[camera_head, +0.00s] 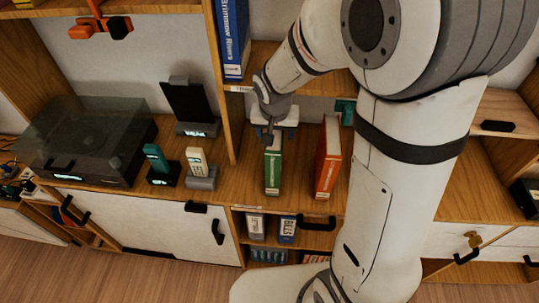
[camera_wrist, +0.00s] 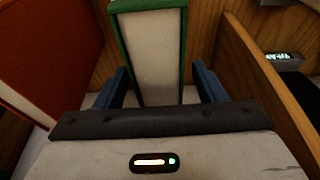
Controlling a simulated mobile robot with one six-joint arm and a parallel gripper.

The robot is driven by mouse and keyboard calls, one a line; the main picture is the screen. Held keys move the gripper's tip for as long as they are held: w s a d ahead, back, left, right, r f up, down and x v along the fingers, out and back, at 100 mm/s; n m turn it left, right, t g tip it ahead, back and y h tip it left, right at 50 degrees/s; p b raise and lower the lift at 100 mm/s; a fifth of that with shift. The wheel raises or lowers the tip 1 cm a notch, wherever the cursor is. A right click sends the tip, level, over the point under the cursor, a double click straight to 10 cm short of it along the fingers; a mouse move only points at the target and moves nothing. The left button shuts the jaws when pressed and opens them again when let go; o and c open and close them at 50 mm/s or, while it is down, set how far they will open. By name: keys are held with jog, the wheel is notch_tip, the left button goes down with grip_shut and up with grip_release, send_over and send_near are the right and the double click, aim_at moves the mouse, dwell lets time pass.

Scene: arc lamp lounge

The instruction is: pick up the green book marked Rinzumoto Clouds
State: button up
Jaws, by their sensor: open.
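The green book (camera_head: 273,170) stands upright on the wooden shelf in the head view, with my gripper (camera_head: 271,132) directly at its top. Its title is too small to read. In the wrist view the green book (camera_wrist: 152,58) shows its cream page edge between green covers. My gripper (camera_wrist: 162,82) is open, with one blue finger on each side of the book. The left finger looks close to the cover, and a small gap shows at the right finger. I cannot tell whether either finger touches.
A red-orange book (camera_head: 327,160) stands to the right of the green one; it is at the left in the wrist view (camera_wrist: 45,55). A blue book (camera_head: 234,40) is above left. A wooden divider (camera_head: 226,100) stands left, beyond it small gadgets and a turntable (camera_head: 85,140).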

grip_shut()
dwell(0.7)
